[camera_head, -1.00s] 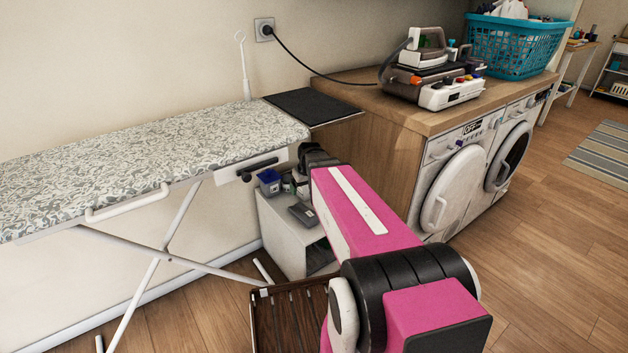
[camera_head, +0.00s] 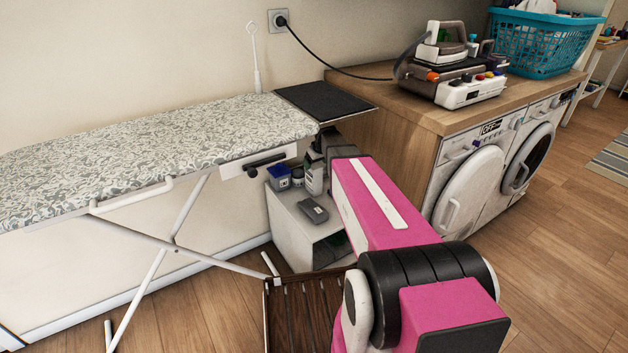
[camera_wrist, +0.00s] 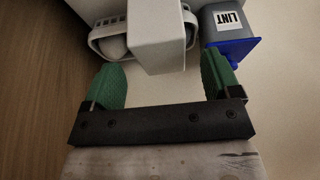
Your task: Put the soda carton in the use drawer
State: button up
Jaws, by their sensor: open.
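My gripper (camera_wrist: 165,88) is open in the wrist view, its two green fingers apart with nothing held between them. A plain pale grey-white box-shaped thing (camera_wrist: 153,42) lies just beyond the fingertips, roughly in line with the gap. No lettering shows on it, so I cannot tell whether it is the soda carton. In the head view my pink arm hides part of the low white cabinet (camera_head: 290,222) and the things at its right end. The cabinet has an open dark front. I cannot tell which part is the use drawer.
A bin labelled LINT (camera_wrist: 228,22) is close to the right finger. On the cabinet stand a blue container (camera_head: 278,178), a white bottle (camera_head: 314,175) and a flat grey thing (camera_head: 313,210). The ironing board (camera_head: 140,150) overhangs at left; washing machines (camera_head: 470,190) stand right. A dark slatted wooden piece (camera_head: 300,315) lies in front.

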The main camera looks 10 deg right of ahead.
aim_at(314, 165)
jog(key=shift+w+x, duration=0.2)
jog(key=shift+x, duration=2.45)
jog(key=shift+a+r, duration=0.1)
jog(key=shift+r, duration=0.05)
grip_shut()
